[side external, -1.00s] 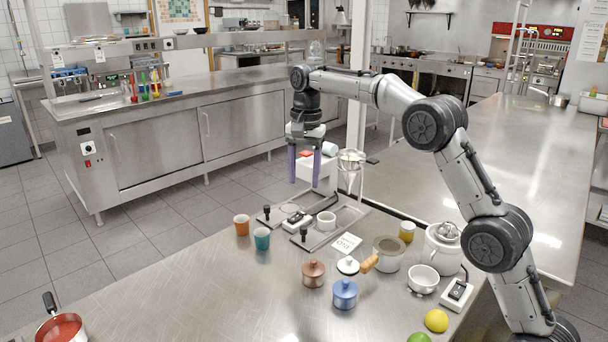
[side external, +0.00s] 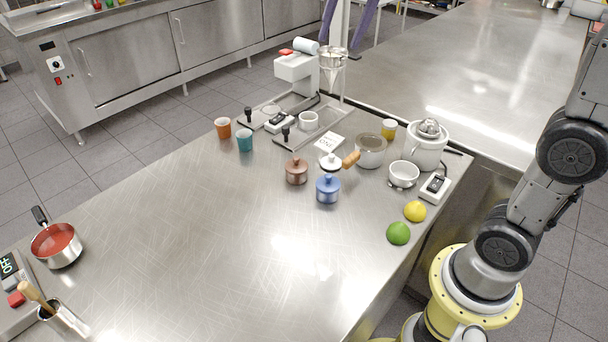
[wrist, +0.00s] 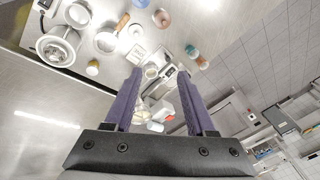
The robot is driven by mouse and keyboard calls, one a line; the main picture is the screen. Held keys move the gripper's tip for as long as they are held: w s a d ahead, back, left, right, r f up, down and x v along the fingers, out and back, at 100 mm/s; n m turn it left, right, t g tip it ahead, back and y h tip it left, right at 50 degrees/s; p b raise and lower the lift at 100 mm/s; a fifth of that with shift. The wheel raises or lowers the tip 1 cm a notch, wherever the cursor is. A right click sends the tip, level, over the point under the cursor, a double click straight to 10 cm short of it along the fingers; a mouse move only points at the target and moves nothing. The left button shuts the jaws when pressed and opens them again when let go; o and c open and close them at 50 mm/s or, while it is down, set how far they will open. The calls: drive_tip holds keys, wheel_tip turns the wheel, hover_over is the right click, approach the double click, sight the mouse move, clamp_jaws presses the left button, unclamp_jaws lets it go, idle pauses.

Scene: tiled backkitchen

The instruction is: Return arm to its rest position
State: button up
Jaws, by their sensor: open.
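My gripper (side external: 340,44) shows at the top edge of the side view, only its two purple fingers visible, hanging above and beyond the counter's far end. In the wrist view my gripper (wrist: 160,71) is open, with nothing between the fingers. The counter objects lie below and apart from it. My arm's lower links rise on the right of the side view; the wrist is out of the picture.
The steel counter (side external: 190,220) holds a white dispenser (side external: 295,68), a blue pot (side external: 328,189), a brown pot (side external: 296,171), a white juicer (side external: 427,146), a lemon (side external: 414,211), a lime (side external: 398,233) and a red-filled saucepan (side external: 57,245). Its front middle is clear.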

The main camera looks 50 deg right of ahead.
drive_tip(key=s+a+f+n+t, duration=0.1)
drive_tip(key=s+f+n+t, duration=0.1)
drive_tip(key=s+f+n, duration=0.8)
drive_tip(key=s+f, duration=0.5)
drive_tip(key=s, duration=0.4)
drive_tip(key=shift+s+a+f, duration=0.15)
drive_tip(key=shift+s+f, duration=0.05)
drive_tip(key=shift+f, duration=0.2)
